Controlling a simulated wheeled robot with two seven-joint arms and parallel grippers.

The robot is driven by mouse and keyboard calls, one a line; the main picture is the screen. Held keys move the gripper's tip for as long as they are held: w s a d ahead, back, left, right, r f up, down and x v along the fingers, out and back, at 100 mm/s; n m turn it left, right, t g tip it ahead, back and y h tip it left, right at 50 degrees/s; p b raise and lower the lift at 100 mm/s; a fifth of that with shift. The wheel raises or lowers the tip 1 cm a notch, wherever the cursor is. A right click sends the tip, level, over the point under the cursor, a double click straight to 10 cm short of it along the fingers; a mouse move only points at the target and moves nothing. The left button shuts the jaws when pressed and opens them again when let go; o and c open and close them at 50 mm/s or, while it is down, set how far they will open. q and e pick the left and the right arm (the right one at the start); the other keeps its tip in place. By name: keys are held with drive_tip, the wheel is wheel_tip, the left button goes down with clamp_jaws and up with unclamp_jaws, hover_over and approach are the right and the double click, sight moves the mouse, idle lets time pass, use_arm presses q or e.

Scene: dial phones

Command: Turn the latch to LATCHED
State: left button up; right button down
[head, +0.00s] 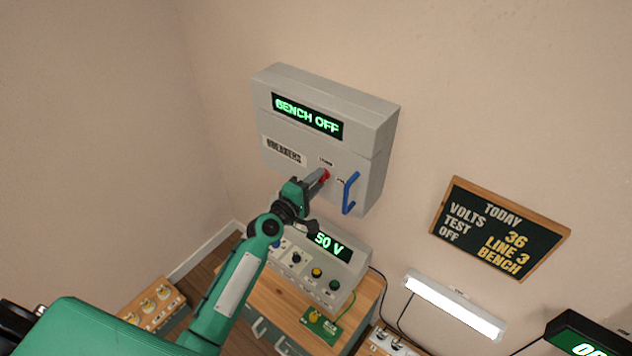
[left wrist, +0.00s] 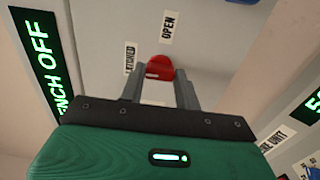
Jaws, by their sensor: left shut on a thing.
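The latch is a red knob (head: 326,175) on the front of the grey breaker box (head: 370,141). It also shows in the left wrist view (left wrist: 159,69), with an OPEN label (left wrist: 169,26) and a partly covered label (left wrist: 130,58) ending in "TCHED" beside it. My left gripper (head: 322,177) is shut on the red latch, with its two grey fingers on either side of it. Which label the latch points to I cannot tell. My right gripper is not in view.
A blue handle (head: 350,192) stands out right of the latch. The box display (head: 307,116) reads BENCH OFF. Below is a grey panel (head: 346,262) reading 50 V on a wooden bench (head: 264,297). A chalkboard (head: 499,229) and a lit lamp (head: 454,305) are at right.

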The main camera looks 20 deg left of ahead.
use_arm(q)
drive_tip(key=o, duration=1)
drive_tip(key=shift+a, duration=0.1)
drive_tip(key=b+v, duration=0.3)
drive_tip(key=v, duration=1)
drive_tip(key=shift+s, duration=0.4)
drive_tip(key=shift+a, duration=0.1)
